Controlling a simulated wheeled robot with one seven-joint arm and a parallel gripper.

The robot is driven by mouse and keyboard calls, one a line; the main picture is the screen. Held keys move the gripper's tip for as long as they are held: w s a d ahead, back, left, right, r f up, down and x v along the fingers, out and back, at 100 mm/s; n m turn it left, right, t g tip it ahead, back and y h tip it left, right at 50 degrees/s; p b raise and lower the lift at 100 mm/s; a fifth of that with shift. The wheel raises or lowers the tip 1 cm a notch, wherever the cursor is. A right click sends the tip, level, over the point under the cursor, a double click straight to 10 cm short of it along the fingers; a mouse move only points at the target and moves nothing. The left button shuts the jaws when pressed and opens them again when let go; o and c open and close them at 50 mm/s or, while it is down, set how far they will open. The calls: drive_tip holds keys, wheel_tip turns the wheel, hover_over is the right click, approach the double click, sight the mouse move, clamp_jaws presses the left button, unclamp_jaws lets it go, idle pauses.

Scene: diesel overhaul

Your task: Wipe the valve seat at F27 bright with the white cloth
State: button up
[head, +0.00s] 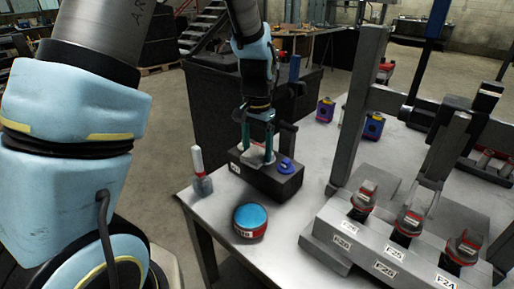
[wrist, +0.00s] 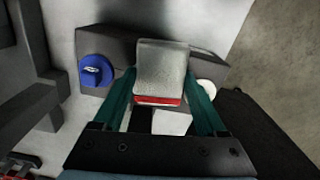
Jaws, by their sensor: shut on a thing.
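The white cloth (wrist: 163,68) appears as a pale grey-white, block-like pad with a red band on its lower edge. My gripper (wrist: 160,105) is shut on it, one teal finger on each side. In the head view my gripper (head: 257,150) points down, with the pale pad (head: 256,155) between its fingers, low over a dark block (head: 268,184). I cannot tell whether the pad touches the block. A small label is on the block's front, but I cannot read it as F27. The valve seat itself is not clearly visible; the pad and fingers cover part of the block top.
A blue knob-like part (head: 286,166) sits on the block. A bottle with a white top (head: 199,171) stands left and a blue-lidded tin (head: 250,219) in front. A grey rack (head: 396,247) with several red-banded parts is at right. Posts (head: 359,105) rise behind it.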

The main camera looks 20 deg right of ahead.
wheel_tip(320, 180, up, 2)
drive_tip(key=shift+d+r, duration=0.1)
drive_tip(key=shift+r, duration=0.05)
drive_tip(key=shift+r+p, duration=0.25)
drive_tip(key=shift+p, duration=0.15)
drive_tip(key=shift+r, duration=0.2)
drive_tip(key=shift+r+p, duration=2.15)
drive_tip(key=shift+r, duration=0.3)
drive_tip(key=shift+f, duration=0.1)
